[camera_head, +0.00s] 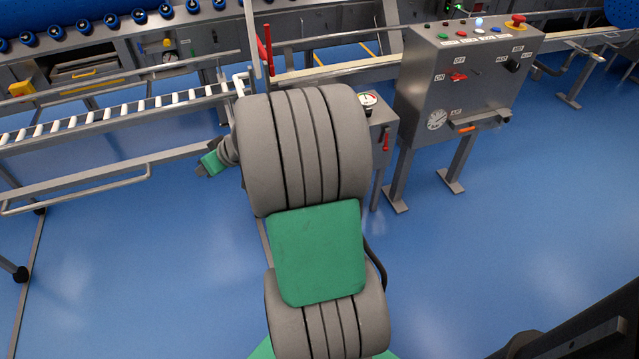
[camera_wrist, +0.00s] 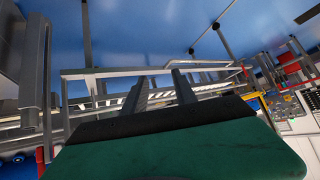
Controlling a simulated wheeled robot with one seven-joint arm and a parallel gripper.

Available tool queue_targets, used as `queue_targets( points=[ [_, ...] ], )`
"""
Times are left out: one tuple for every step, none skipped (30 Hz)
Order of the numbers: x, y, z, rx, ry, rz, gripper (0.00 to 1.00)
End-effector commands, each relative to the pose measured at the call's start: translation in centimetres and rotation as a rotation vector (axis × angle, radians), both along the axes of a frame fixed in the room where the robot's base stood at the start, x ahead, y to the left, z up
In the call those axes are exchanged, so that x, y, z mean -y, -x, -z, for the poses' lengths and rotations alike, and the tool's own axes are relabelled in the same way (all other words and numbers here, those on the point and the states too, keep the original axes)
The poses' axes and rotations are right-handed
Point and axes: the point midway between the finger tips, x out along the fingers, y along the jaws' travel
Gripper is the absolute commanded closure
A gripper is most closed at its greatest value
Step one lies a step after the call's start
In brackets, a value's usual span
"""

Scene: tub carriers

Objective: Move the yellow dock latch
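In the head view, a yellow block-shaped part (camera_head: 21,88) sits on the front of the far machine at the left edge. A smaller yellow knob (camera_head: 167,43) stands on a grey panel to its right. I cannot tell for sure which of them is the dock latch. In the wrist view, my gripper (camera_wrist: 160,88) has its two dark fingers apart, with nothing seen between them. In the head view my arm fills the middle, and only a green and dark part of its end shows left of it, below the roller conveyor. The fingers are not clear there. The gripper is apart from both yellow parts.
A roller conveyor (camera_head: 110,113) on a grey frame runs across the left. A red lever (camera_head: 265,55) stands behind my arm. A control console (camera_head: 465,85) with buttons stands at the right, beside a small post with a gauge (camera_head: 368,98). Blue floor is open in front.

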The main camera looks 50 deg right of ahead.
Motion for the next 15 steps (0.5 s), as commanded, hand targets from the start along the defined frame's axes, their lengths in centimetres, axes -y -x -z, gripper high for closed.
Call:
queue_targets(
  points=[
    [5.5, -0.5, 7.3, 0.089, -0.023, 0.069, 0.67],
    [8.7, -0.7, 9.3, 0.16, -0.028, 0.108, 0.67],
    [13.2, -0.2, 12.0, 0.256, -0.032, 0.172, 0.67],
    [16.6, 0.6, 14.0, 0.33, -0.029, 0.227, 0.67],
    [20.1, 1.8, 15.9, 0.403, -0.024, 0.288, 0.67],
    [24.4, 4.1, 18.3, 0.495, -0.01, 0.374, 0.67],
    [27.2, 6.0, 19.7, 0.555, 0.003, 0.437, 0.67],
    [29.5, 7.8, 20.8, 0.606, 0.016, 0.492, 0.67],
    [31.8, 9.9, 21.8, 0.659, 0.034, 0.555, 0.67],
    [33.0, 11.1, 22.2, 0.691, 0.046, 0.592, 0.67],
    [33.9, 12.2, 22.6, 0.713, 0.057, 0.622, 0.67],
    [34.7, 13.3, 23.0, 0.736, 0.07, 0.653, 0.67],
    [34.7, 13.4, 23.4, 0.745, 0.078, 0.657, 0.67],
    [34.4, 13.2, 23.8, 0.75, 0.086, 0.652, 0.67],
    [34.2, 13.1, 24.0, 0.753, 0.093, 0.651, 0.67]
  ],
)
